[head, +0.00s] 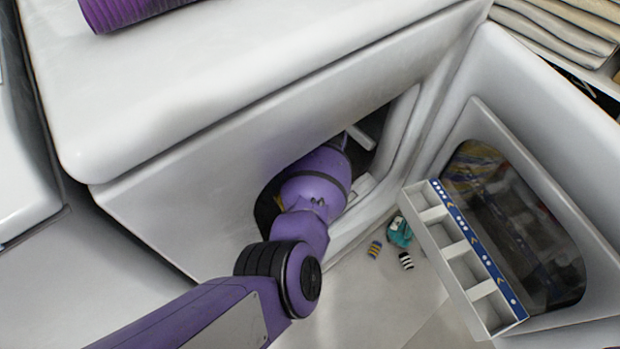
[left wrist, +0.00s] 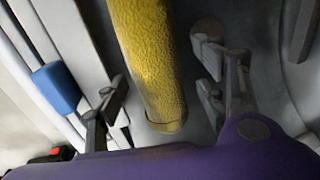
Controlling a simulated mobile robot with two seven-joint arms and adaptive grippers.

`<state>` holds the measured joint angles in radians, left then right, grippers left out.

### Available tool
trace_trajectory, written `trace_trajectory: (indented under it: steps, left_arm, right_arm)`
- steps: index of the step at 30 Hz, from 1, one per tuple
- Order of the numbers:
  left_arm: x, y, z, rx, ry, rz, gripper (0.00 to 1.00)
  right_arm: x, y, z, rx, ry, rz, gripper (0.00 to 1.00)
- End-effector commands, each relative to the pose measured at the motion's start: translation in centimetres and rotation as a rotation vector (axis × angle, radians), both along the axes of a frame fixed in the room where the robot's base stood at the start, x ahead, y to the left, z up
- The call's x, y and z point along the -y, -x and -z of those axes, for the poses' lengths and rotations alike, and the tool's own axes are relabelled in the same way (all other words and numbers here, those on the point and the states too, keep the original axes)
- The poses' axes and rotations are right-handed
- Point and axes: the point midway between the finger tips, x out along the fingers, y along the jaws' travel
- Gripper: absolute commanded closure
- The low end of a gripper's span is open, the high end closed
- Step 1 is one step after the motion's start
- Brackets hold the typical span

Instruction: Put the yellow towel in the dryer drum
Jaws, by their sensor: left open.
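A yellow rolled towel (left wrist: 150,60) stands out long and narrow in the left wrist view, its near end between my fingers. My left gripper (left wrist: 160,88) is open, with one finger on each side of the towel; I cannot tell whether either touches it. In the head view my left arm reaches into the dark round opening of the dryer drum (head: 265,208) in the white dryer (head: 190,190). The gripper and the towel are hidden inside there. My right gripper is not in view.
The dryer door (head: 575,150) hangs open at the right. A white divided tray (head: 465,262) with a blue edge stands by it. A teal item (head: 399,232) and small striped items (head: 406,261) lie on the floor. A purple roll (head: 125,10) lies on top.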

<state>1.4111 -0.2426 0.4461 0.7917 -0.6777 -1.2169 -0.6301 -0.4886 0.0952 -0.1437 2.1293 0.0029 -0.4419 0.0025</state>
Motion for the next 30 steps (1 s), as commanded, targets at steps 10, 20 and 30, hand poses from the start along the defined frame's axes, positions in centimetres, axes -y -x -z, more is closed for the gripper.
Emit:
trace_trajectory:
  steps: [10,20,30]
  left_arm:
    - [0.3,0.2,-2.4,0.003,0.001,0.000,0.35]
    - [3.4,4.7,-5.6,-0.004,0.002,0.003,0.35]
    - [7.1,9.7,-5.5,0.000,0.000,0.002,0.35]
  right_arm:
    - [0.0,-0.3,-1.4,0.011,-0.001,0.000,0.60]
    - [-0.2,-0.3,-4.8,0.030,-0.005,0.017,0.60]
    - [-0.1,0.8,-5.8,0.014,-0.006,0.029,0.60]
